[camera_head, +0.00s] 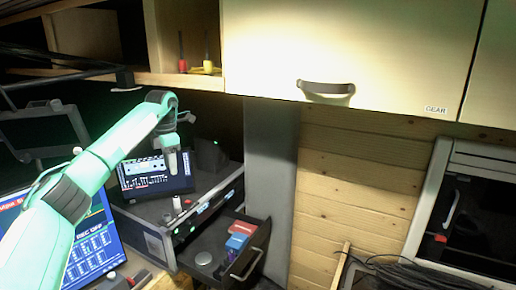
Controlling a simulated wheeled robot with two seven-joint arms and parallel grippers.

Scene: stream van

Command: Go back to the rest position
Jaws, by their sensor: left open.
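My left arm comes in from the left and reaches up across the picture. My left gripper (172,164) is small at its far end, pointing down in front of a tilted screen (150,184). I see nothing held in it; its jaws are open, though the fingers are hard to make out. It is above the black equipment case (152,222), apparently clear of it. My right gripper is not in view.
An open drawer (262,240) holds red and blue items. A cream cabinet marked GEAR (400,50) hangs overhead, with an open shelf (178,80) on its left. Monitors (98,240) stand at the left. Cables (400,276) lie at the lower right.

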